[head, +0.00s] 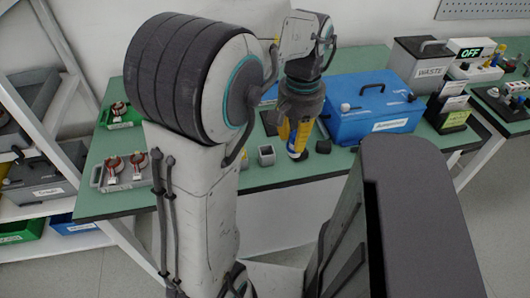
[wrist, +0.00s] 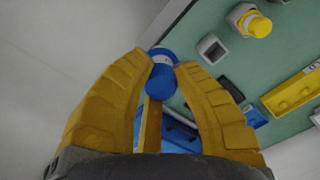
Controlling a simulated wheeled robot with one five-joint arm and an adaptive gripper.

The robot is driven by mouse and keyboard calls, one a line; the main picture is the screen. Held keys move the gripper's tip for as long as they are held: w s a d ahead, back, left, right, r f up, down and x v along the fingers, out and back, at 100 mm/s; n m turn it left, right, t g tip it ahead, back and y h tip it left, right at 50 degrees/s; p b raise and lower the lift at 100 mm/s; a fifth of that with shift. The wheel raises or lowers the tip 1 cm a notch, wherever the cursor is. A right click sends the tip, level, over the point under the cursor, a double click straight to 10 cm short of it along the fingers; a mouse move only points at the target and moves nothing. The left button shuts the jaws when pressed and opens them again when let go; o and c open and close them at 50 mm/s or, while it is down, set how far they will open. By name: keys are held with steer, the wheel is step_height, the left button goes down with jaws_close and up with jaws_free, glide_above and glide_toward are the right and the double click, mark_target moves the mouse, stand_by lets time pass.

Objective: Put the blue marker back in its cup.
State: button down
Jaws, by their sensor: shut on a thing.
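My gripper (head: 299,136), with yellow fingers, points down over the front part of the green bench, just right of a small grey square cup (head: 266,156). In the wrist view my gripper (wrist: 160,64) is shut on the blue marker (wrist: 161,78), which sits between the fingertips with its blue end outward. A bit of blue (head: 297,154) shows below the fingers in the head view. The cup also shows in the wrist view (wrist: 211,49), up and right of the marker and apart from it. Its dark opening looks empty. The marker's other end is hidden by the fingers.
A blue case (head: 352,126) stands right of my gripper, with a small dark block (head: 323,146) before it. Left lie a grey tray (head: 122,182) and a green bin (head: 119,121) with copper-wound parts. A WASTE box (head: 424,71) stands at the back right.

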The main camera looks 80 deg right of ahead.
steer(key=w+d+f+p, duration=0.2)
steer(key=f+p, duration=0.1)
steer(key=w+d+f+p, duration=0.2)
steer(key=w+d+f, duration=0.1)
steer(key=w+d+f+p, duration=0.2)
steer(key=d+f+p, duration=0.1)
steer(key=f, duration=0.1)
steer(key=shift+w+f+p, duration=0.1)
steer(key=shift+w+p, duration=0.25)
steer(key=shift+w, duration=0.05)
steer(key=shift+f, duration=0.35)
steer(key=shift+f, duration=0.1)
steer(key=shift+f+b, duration=0.35)
steer(key=shift+b, duration=0.05)
steer(key=c, duration=1.1)
jaws_free()
steer(key=shift+r, duration=0.15)
